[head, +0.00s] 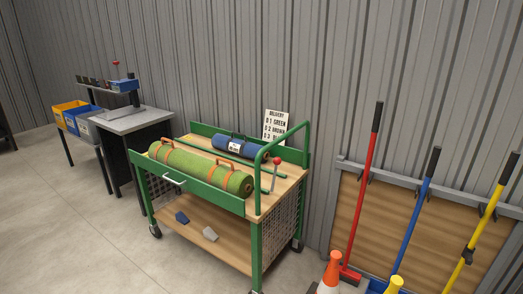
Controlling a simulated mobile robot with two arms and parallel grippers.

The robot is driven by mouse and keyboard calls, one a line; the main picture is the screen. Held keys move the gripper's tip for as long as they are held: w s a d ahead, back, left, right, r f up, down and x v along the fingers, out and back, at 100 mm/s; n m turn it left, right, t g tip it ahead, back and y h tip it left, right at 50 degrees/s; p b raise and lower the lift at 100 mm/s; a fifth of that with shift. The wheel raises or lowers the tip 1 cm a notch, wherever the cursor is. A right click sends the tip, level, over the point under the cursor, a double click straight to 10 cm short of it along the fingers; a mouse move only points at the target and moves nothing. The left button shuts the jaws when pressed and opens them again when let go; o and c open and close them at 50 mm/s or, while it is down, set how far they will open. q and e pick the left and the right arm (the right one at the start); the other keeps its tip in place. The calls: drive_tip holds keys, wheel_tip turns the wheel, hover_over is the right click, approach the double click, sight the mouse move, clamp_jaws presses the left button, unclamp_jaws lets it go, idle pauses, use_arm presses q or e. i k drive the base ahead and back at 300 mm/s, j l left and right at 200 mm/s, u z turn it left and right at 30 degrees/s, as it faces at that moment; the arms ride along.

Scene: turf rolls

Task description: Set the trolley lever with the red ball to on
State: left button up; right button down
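The green trolley (258,226) stands in the middle of the head view, against the ribbed metal wall. Its lever with the red ball (276,162) rises at the right end, beside the green push handle (262,171). The lever's thin rod looks about upright, with the ball at its top. I cannot tell its on or off marking from here. Neither of my grippers shows in the view.
A green turf roll (200,168) with orange straps and a blue roll (232,146) lie on the trolley. A grey table (140,121) stands to the left. A cone (332,270) and long-handled tools (366,180) are at right. The floor at front left is clear.

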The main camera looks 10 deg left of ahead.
sight(277, 161)
drive_tip(key=i+l+u, duration=0.3)
drive_tip(key=i+u, duration=0.2)
drive_tip(key=i+l+u, duration=0.45)
drive_tip(key=i+l, duration=0.05)
drive_tip(key=i, duration=0.05)
